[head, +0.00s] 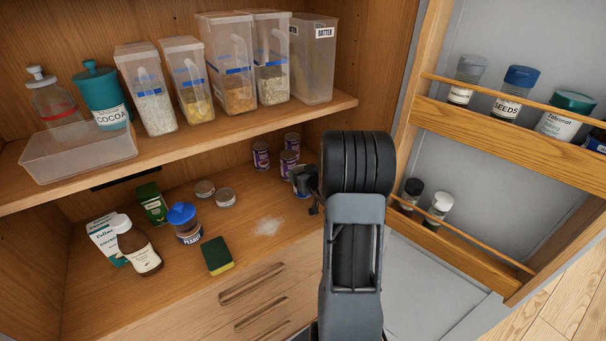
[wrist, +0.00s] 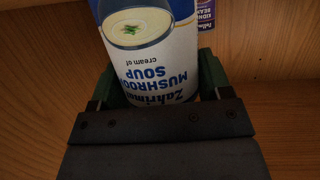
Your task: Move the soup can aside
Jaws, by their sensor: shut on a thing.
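The soup can (wrist: 153,55), with a blue and white label reading "cream of mushroom soup", fills the upper middle of the wrist view. My gripper (wrist: 157,85) is shut on it, with a green-padded finger on each side of the can. In the head view my gripper (head: 306,186) is at the right end of the lower shelf, partly behind my arm. The can is mostly hidden there, and I cannot tell whether it touches the shelf.
Purple cans (head: 289,160) stand just behind and left of my gripper. The door rack (head: 460,234) with small jars is to the right. A white spill (head: 268,226), a sponge (head: 217,255) and a blue-lidded jar (head: 186,223) are to the left. The upper shelf (head: 250,127) overhangs.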

